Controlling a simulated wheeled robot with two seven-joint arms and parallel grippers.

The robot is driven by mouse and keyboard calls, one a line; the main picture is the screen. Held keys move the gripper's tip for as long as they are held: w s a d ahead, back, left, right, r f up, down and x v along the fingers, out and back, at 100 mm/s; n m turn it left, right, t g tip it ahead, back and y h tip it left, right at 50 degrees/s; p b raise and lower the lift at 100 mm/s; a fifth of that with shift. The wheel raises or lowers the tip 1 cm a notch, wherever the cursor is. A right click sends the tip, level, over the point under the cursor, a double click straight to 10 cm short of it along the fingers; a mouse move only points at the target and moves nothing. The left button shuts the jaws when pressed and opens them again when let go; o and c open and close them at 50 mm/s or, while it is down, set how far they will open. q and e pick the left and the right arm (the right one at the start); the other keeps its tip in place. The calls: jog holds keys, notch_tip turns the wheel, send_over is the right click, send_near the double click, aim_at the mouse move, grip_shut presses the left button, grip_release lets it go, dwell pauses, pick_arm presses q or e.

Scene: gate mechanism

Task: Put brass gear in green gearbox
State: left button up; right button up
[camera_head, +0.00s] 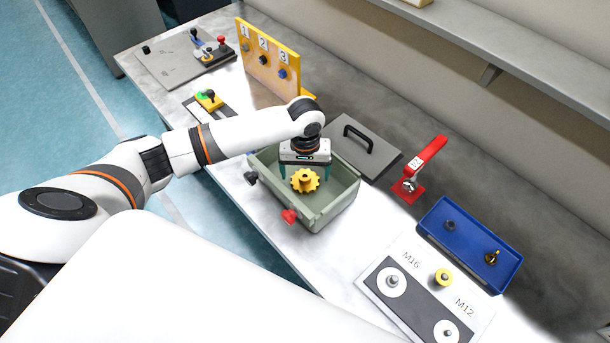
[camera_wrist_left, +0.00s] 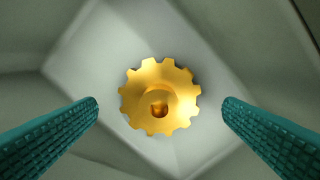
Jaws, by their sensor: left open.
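The brass gear (camera_head: 305,180) is inside the green gearbox (camera_head: 335,209), an open box standing on the bench. In the left wrist view the gear (camera_wrist_left: 160,97) lies between the two teal fingers, with a gap on each side. My left gripper (camera_head: 304,172) is over the box with its fingers apart, touching nothing that I can see. In the left wrist view the pale box floor (camera_wrist_left: 90,62) shows around the gear. Whether the gear rests flat on the floor I cannot tell. My right gripper is not in view.
A grey lid (camera_head: 362,150) with a black handle lies behind the box. A red clamp (camera_head: 425,163) and a blue tray (camera_head: 470,246) stand to the right. The M16/M12 board (camera_head: 410,298) is at front right. A numbered yellow panel (camera_head: 268,60) stands behind left.

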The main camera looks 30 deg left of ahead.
aim_at(305, 177)
pick_arm(q)
notch_tip(305, 177, up, 10)
jog(key=shift+f+b, duration=0.15)
jog(key=shift+b, duration=0.25)
dwell(0.3)
